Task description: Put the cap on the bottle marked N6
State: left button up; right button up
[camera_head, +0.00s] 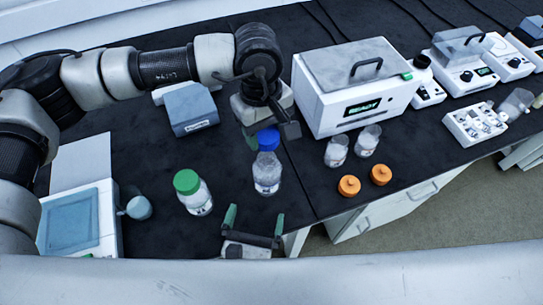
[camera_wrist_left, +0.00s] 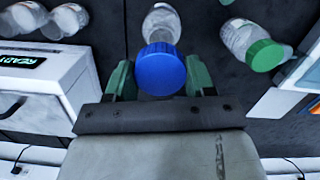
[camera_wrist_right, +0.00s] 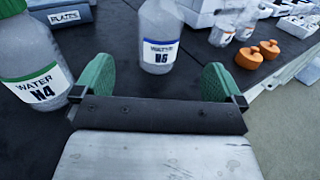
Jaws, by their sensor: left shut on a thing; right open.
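The bottle marked N6 (camera_head: 267,177) stands upright on the dark bench; its "WATER N6" label faces the right wrist view (camera_wrist_right: 160,52). My left gripper (camera_head: 264,136) is shut on the blue cap (camera_head: 268,140), directly over the bottle's neck. The left wrist view shows the cap (camera_wrist_left: 161,70) between the green fingers, with the bottle (camera_wrist_left: 162,24) beyond it. I cannot tell whether cap and neck touch. My right gripper (camera_head: 254,222) is open and empty at the bench's front, short of the bottle; its spread fingers frame the bottle in the right wrist view (camera_wrist_right: 156,84).
A green-capped bottle marked N4 (camera_wrist_right: 30,60) stands left of N6 in the head view (camera_head: 199,198). Two clear vessels (camera_head: 337,151) and two orange caps (camera_head: 349,186) are to the right. A white machine reading READY (camera_head: 330,100) stands behind. A blue-grey box (camera_head: 190,108) is back left.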

pick_arm(q)
jog(key=shift+w, duration=0.15)
pick_arm(e)
jog(key=shift+w, duration=0.15)
pick_arm(q)
jog(key=shift+s+r, duration=0.2)
jog(key=shift+s, duration=0.25)
pick_arm(e)
jog(key=shift+s+r, duration=0.15)
jog(key=shift+s, duration=0.25)
pick_arm(q)
jog(key=shift+w, duration=0.15)
pick_arm(e)
jog(key=x, duration=1.2)
jog(key=shift+w, duration=0.15)
jog(key=c, duration=1.3)
pick_arm(q)
send_over(266, 155)
jog(key=s, duration=0.1)
jog(key=shift+s+f, duration=0.2)
jog(key=shift+f, duration=2.35)
jog(key=shift+f, duration=0.9)
jog(key=shift+f, duration=0.55)
